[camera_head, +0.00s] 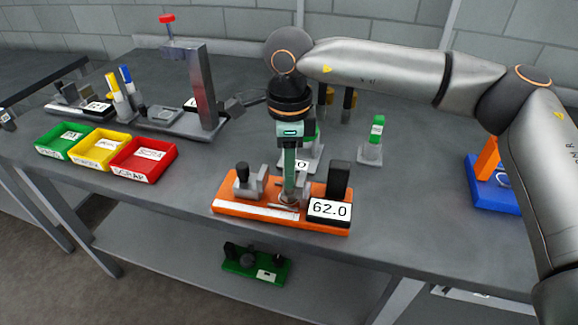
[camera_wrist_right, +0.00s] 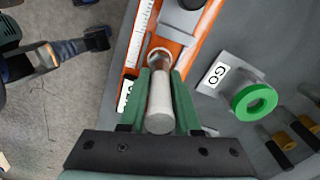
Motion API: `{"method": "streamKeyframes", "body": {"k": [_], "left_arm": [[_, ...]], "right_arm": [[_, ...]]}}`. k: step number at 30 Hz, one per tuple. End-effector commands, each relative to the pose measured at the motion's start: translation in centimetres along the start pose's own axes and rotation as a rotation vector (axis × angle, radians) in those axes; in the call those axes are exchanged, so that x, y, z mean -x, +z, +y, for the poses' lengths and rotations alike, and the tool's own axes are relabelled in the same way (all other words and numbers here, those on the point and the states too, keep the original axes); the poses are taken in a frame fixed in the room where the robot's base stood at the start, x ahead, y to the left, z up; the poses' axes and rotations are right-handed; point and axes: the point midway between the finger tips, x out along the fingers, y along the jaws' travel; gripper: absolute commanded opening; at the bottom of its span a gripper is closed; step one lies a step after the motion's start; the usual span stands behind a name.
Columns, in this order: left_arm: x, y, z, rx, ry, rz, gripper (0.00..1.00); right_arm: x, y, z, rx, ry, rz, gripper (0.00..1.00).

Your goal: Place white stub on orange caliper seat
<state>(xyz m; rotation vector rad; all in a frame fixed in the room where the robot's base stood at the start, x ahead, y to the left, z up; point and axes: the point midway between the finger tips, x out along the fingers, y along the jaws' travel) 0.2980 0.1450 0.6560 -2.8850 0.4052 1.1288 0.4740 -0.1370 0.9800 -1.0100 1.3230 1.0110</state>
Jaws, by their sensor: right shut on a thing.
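The white stub (camera_wrist_right: 160,104) is a pale cylinder held lengthwise between the green fingers of my right gripper (camera_wrist_right: 160,90). In the head view my right gripper (camera_head: 289,185) points straight down over the orange caliper (camera_head: 250,211), and its fingers hide most of the stub. The caliper seat is a round metal ring (camera_wrist_right: 159,53) on the orange base, just beyond the stub's far end in the wrist view. In the head view the fingertips are right at the seat. I cannot tell whether the stub touches it. My left gripper is not in view.
The caliper carries a grey jaw block (camera_head: 246,183), a black post (camera_head: 339,179) and a display (camera_head: 329,210) reading 62.0. A green-topped gauge (camera_head: 371,147) stands behind right. Green, yellow and red bins (camera_head: 145,160) are left. A blue fixture (camera_head: 490,198) stands far right.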

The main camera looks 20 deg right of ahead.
Motion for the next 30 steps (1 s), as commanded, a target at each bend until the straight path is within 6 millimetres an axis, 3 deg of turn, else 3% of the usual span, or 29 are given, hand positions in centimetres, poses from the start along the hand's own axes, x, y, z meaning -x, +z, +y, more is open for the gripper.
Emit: {"method": "streamKeyframes", "body": {"k": [8,9,16,25,30], "left_arm": [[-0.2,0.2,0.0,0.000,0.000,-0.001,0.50],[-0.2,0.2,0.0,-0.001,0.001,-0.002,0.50],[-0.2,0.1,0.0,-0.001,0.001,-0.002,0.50],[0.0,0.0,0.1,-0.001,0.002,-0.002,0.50],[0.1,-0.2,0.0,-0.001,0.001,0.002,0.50]], "right_arm": [[-0.3,0.0,0.0,0.000,-0.001,-0.001,0.00],[-0.2,0.0,0.0,-0.001,0.000,0.000,0.34],[-0.2,0.0,0.0,0.000,0.000,0.000,0.59],[0.1,0.0,0.0,0.000,-0.001,0.000,0.61],[1.9,0.1,-0.1,0.000,-0.003,-0.002,0.61]]}}
